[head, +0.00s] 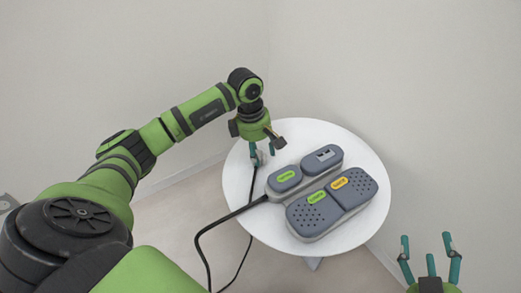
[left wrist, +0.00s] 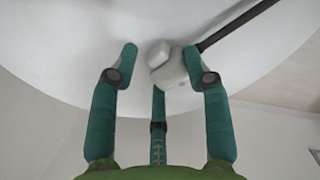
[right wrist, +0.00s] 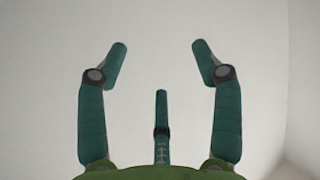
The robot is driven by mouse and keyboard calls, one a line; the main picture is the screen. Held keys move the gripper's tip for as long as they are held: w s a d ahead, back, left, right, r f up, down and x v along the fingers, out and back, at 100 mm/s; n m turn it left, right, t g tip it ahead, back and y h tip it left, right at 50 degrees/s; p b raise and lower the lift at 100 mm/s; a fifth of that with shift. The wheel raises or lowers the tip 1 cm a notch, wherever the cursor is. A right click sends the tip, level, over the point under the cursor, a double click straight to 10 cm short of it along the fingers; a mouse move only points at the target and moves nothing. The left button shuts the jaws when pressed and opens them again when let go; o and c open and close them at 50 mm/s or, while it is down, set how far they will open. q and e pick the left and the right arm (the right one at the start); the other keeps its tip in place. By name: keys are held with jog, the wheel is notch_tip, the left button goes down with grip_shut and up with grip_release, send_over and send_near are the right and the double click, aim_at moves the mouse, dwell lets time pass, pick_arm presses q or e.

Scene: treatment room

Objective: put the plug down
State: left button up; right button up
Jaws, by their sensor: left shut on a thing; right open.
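The plug (left wrist: 168,62) is a small pale block with a dark cable running to the upper right in the left wrist view. My left gripper (left wrist: 158,66) is shut on it, over the white round table. The plug lies against the right-hand finger in that view. In the head view my left gripper (head: 262,158) points down at the table's left part, beside the grey device, and the plug there is small and partly hidden by the fingers. My right gripper (head: 430,258) is open and empty, off the table at the lower right; the right wrist view (right wrist: 160,70) shows only wall between its fingers.
The white round table (head: 345,243) holds a grey device (head: 322,203) with dark speckled pads and green and orange labels. A dark cable (head: 225,218) leaves it over the table's left edge. Bare table shows at the back and front right.

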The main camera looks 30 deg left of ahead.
aim_at(258, 153)
pick_arm(q)
jog(key=shift+f, duration=0.1)
jog(key=o, duration=1.4)
pick_arm(e)
jog(key=shift+a+r, duration=0.2)
jog(key=shift+r, duration=0.25)
